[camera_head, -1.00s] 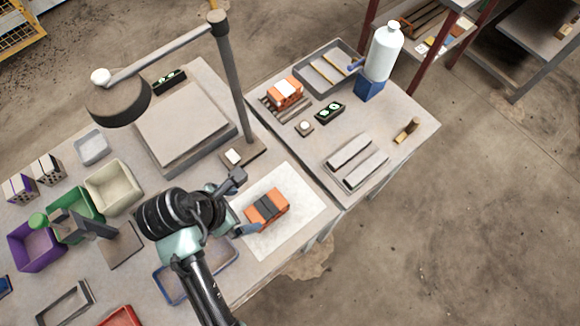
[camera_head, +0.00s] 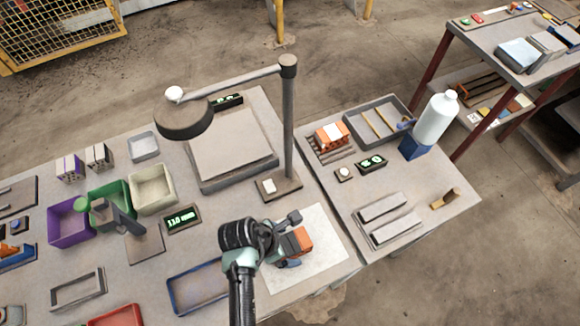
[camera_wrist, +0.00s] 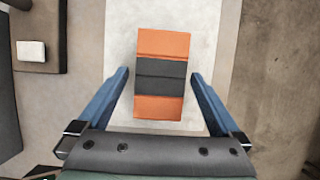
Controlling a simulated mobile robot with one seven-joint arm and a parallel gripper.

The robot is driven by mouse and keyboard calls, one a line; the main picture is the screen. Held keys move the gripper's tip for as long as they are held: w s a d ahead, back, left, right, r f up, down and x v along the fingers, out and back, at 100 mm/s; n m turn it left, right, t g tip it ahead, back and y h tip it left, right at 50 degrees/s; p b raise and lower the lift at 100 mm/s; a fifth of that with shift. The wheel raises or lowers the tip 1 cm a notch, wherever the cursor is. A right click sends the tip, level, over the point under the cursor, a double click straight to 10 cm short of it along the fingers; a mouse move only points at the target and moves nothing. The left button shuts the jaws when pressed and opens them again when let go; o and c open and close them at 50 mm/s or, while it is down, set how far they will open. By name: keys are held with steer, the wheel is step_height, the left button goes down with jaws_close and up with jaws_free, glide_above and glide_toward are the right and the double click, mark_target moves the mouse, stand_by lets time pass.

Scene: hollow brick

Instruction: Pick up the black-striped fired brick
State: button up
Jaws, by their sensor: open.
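The black-striped fired brick (camera_wrist: 162,75) is orange with a dark band across its middle. It lies on a pale sheet (camera_wrist: 118,40) and sits between my open blue fingers in the wrist view, with a gap on each side. In the head view the brick (camera_head: 297,240) is partly hidden by my gripper (camera_head: 292,246), which is over the sheet (camera_head: 325,262). My gripper (camera_wrist: 164,100) is open and holds nothing. Its height above the sheet is hard to tell.
A lamp post (camera_head: 288,130) stands behind the sheet. A blue-rimmed tray (camera_head: 198,290) lies to its left. A second table at right holds another orange brick (camera_head: 331,136) with a white patch, a grey tray (camera_head: 372,122), a white bottle (camera_head: 436,118) and grey bars (camera_head: 388,220).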

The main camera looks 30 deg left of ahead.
steer(key=shift+x, duration=1.05)
jaws_close()
